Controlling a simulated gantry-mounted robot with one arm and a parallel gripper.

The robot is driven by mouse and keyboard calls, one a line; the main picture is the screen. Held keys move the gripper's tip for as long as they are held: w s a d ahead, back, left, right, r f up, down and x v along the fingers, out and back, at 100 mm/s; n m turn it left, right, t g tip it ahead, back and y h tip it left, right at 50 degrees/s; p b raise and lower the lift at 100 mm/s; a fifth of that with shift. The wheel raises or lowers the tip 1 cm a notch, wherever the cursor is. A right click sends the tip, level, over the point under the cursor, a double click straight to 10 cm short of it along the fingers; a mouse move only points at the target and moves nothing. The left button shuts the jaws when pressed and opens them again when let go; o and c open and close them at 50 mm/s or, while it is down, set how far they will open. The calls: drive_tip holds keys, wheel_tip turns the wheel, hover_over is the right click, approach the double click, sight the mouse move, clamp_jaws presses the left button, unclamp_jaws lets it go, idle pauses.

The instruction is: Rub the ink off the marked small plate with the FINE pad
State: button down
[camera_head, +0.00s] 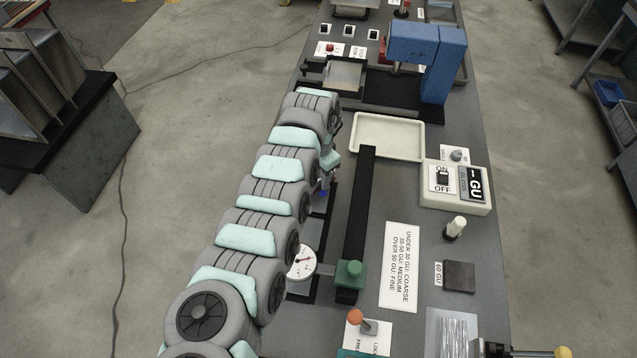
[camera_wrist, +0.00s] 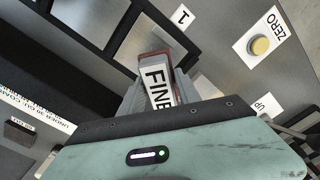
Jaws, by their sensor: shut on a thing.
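The FINE pad (camera_wrist: 160,88) is a grey block with a white label reading FINE and a reddish edge at its far end. My gripper (camera_wrist: 153,68) is shut on it in the wrist view. Beyond the pad lies a pale metal plate surface (camera_wrist: 136,44) in a dark frame, next to a label "1". I cannot tell whether the pad touches it, and I see no clear ink mark on it. In the head view my arm covers most of the gripper and the pad.
A cream tray (camera_head: 388,154), a gloss meter (camera_head: 455,187) and a blue press (camera_head: 428,55) stand on the bench. A black rail (camera_head: 359,215) with a green block runs beside my arm. A dial gauge (camera_head: 301,262) is close to the arm.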

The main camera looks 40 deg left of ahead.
drive_tip(key=shift+w+a+f+b, duration=0.15)
drive_tip(key=shift+w+b, duration=0.15)
drive_tip(key=shift+b, duration=0.6)
drive_tip(key=shift+w+a+r+b, duration=0.15)
drive_tip(key=shift+w+b, duration=0.15)
drive_tip(key=shift+b, duration=0.55)
drive_tip(key=shift+w+r, duration=0.1)
drive_tip(key=shift+r, duration=0.15)
drive_tip(key=shift+r+p, duration=1.95)
drive_tip(key=shift+r, duration=0.95)
drive_tip(key=shift+r+p, duration=0.85)
drive_tip(key=shift+r, duration=0.65)
